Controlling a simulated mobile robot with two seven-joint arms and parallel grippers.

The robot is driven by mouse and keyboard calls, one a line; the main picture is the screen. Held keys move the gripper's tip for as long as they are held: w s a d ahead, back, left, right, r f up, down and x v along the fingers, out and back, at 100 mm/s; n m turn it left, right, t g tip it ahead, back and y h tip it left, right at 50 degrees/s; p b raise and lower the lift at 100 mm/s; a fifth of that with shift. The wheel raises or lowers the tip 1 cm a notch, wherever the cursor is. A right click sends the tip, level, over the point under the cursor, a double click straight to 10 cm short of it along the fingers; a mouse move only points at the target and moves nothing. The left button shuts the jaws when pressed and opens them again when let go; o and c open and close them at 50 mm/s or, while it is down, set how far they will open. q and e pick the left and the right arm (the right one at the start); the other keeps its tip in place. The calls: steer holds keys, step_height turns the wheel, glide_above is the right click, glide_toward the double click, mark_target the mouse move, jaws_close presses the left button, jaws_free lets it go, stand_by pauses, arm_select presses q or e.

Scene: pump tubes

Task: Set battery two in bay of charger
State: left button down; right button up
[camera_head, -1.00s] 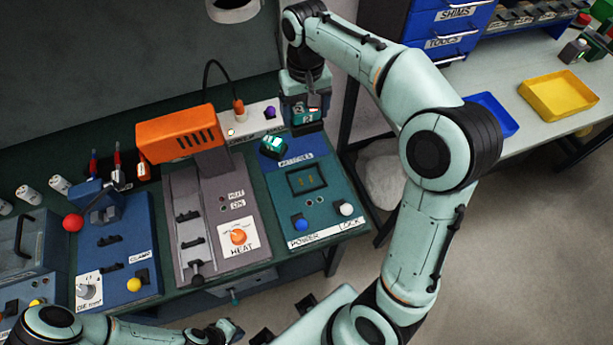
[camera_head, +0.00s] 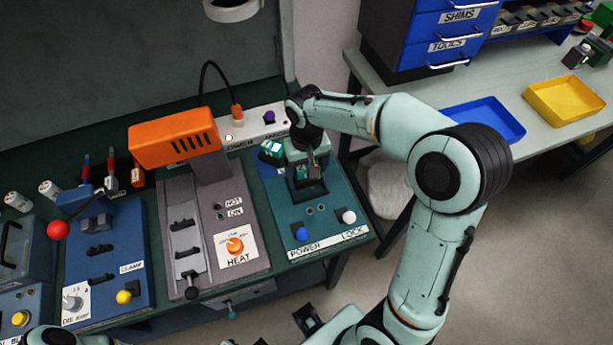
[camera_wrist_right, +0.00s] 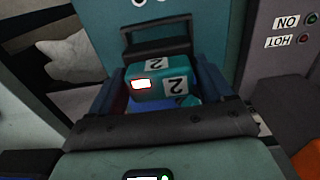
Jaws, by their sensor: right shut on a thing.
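The charger (camera_head: 275,215) is the teal panel with POWER and LOCK labels, a blue button and a white button. My right gripper (camera_head: 308,182) is over its bay and hides most of it. In the right wrist view my right gripper (camera_wrist_right: 165,97) is shut on battery two (camera_wrist_right: 148,70), a teal block with 2 labels and a small lit red-and-white window. A black frame-like part (camera_wrist_right: 158,38) lies just beyond the battery. I cannot tell whether the battery is seated or still above the bay.
Another teal battery (camera_head: 270,149) stands at the charger's back left, close beside my right gripper. The grey heat unit (camera_head: 232,215) with its orange head (camera_head: 175,143) is left of the charger. A power strip (camera_head: 262,127) runs behind.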

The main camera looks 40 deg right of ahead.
steer(key=shift+f, duration=2.15)
steer(key=shift+b, duration=0.3)
steer(key=shift+f, duration=0.25)
steer(key=o, duration=1.2)
steer(key=shift+r, duration=0.1)
steer(key=shift+r, duration=0.1)
steer(key=shift+r, duration=0.35)
step_height(320, 180, up, 11)
steer(key=shift+r+p, duration=0.2)
steer(key=shift+p, duration=0.65)
